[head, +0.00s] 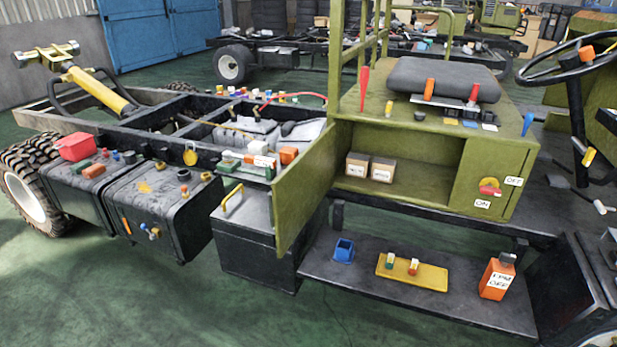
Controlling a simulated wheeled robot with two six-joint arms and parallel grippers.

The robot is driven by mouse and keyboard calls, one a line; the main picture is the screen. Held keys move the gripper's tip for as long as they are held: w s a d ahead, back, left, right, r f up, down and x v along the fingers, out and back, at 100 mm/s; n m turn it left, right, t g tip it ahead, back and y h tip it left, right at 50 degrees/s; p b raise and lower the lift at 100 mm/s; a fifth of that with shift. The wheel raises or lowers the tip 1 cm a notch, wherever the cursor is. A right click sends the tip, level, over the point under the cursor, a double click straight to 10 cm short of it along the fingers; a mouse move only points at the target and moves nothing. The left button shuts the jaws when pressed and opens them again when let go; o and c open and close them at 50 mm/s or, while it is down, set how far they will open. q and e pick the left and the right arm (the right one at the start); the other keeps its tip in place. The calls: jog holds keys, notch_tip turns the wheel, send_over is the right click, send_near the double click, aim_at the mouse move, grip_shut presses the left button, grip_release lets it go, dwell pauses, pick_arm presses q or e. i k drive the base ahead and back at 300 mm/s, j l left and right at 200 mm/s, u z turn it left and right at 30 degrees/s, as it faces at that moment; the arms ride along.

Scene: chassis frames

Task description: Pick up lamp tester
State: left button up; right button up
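I cannot tell for sure which object is the lamp tester. Several small tools stand on the green cabinet top: a red pointed tool (364,80), an orange-handled piece (429,88) and a red piece (474,93) by the dark seat cushion, and a blue pointed tool (527,123) at the right edge. Neither of my grippers shows in the head view.
A yellow tray (433,275) with two small pieces and a blue open box (344,250) sit on the step. The open green door (303,190) juts forward beside the cabinet. A steering wheel (560,68) is at right.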

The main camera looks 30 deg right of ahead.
aim_at(496, 280)
jog(key=i+z, duration=0.7)
jog(key=i+j+z, duration=0.3)
jog(key=j+z, duration=0.3)
jog(key=j, duration=0.15)
jog(key=k+j+z, duration=0.1)
jog(key=j+z, duration=0.15)
jog(key=j, duration=0.15)
jog(key=k+j+z, duration=0.15)
jog(key=j+z, duration=0.15)
jog(key=k+j+z, duration=0.25)
jog(key=j, duration=0.25)
jog(key=i, duration=0.55)
